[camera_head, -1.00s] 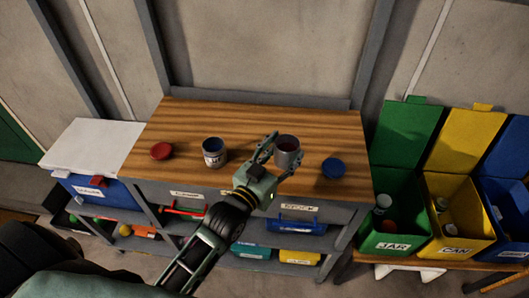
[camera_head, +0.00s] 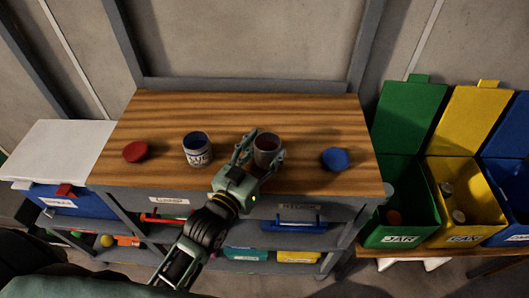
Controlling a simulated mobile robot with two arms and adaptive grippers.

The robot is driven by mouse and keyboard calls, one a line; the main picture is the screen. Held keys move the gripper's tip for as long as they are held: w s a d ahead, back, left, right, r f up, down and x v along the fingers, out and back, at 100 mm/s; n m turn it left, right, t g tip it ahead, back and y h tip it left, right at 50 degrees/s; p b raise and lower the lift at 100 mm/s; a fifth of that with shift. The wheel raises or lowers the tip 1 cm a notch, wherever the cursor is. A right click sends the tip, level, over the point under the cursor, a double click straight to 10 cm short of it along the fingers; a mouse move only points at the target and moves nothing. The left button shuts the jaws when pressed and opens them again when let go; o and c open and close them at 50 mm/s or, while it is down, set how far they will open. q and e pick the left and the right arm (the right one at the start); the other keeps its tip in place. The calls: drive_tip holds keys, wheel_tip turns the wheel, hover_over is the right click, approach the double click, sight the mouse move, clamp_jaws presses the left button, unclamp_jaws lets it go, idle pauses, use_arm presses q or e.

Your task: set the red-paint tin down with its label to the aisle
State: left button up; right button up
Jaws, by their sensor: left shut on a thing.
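The red-paint tin (camera_head: 267,146) is a grey open tin with dark red inside, upright at the wooden bench top (camera_head: 290,108). My left gripper (camera_head: 254,150) is shut on it from the front left. No label shows on the side of the tin that I see; part of it is hidden by the fingers. I cannot tell whether the tin touches the wood. My right gripper is not in view.
A tin with blue paint (camera_head: 198,150) and a label on its front stands left of my gripper. A red lid (camera_head: 135,151) lies at the left and a blue lid (camera_head: 335,159) at the right. Green (camera_head: 400,205) and yellow (camera_head: 465,205) bins stand right of the bench.

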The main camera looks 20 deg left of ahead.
use_arm(q)
drive_tip(key=shift+s+r, duration=0.1)
drive_tip(key=shift+s, duration=0.1)
drive_tip(key=o, duration=1.1)
drive_tip(key=shift+f, duration=0.2)
drive_tip(key=shift+o, duration=0.8)
drive_tip(key=shift+r, duration=0.2)
drive_tip(key=shift+s, duration=0.15)
drive_tip(key=s+a+b, duration=0.1)
drive_tip(key=s+a, duration=0.1)
drive_tip(key=s, duration=0.9)
drive_tip(key=shift+s+b, duration=0.2)
drive_tip(key=shift+b, duration=0.2)
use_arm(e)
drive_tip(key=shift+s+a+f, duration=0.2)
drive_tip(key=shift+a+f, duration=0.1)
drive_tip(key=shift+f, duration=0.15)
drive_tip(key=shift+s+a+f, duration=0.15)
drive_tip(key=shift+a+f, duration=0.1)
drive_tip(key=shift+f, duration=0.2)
use_arm(q)
drive_tip(key=shift+a, duration=0.1)
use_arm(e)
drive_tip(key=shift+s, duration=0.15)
